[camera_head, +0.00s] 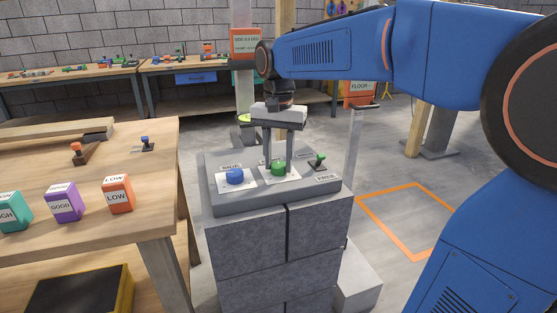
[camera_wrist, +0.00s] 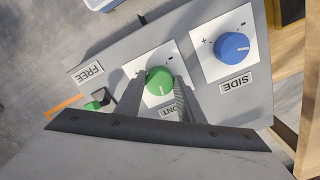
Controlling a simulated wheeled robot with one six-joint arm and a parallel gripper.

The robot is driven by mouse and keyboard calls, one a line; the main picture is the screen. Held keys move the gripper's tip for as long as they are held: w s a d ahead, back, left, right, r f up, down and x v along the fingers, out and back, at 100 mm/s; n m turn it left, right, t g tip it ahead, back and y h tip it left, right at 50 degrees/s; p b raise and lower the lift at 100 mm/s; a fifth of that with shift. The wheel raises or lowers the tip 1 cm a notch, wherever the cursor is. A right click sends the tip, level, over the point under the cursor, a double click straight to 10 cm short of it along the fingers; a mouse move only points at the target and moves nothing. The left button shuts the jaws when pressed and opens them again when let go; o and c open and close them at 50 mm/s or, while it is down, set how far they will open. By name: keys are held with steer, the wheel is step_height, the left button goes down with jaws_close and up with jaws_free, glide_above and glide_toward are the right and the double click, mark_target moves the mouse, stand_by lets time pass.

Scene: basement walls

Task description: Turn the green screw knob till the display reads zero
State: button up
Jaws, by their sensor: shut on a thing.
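The green knob (camera_head: 278,169) sits on a white plate on top of a grey block stand, beside a blue knob (camera_head: 235,176). My gripper (camera_head: 278,160) points down over it, shut on the green knob. In the wrist view the two fingers lie on either side of the green knob (camera_wrist: 159,80), whose white pointer mark shows; the label below it is partly hidden and ends in "NT". The blue knob (camera_wrist: 231,46) there has a "SIDE" label.
A small green lever (camera_head: 318,160) by a "FREE" label stands right of the green knob. A wooden table (camera_head: 60,220) at left holds green, purple and orange labelled blocks. Workbenches line the back wall. Floor with an orange outline (camera_head: 412,252) is clear at right.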

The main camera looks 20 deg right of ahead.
mark_target(280, 165)
steer(key=n, duration=0.5)
steer(key=shift+d+n, duration=0.1)
steer(key=shift+n, duration=0.2)
steer(key=n, duration=0.5)
steer(key=shift+d, duration=0.1)
steer(key=shift+n, duration=0.4)
steer(key=o, duration=1.1)
steer(key=shift+c, duration=0.2)
steer(key=shift+r, duration=0.15)
step_height(280, 165, up, 17)
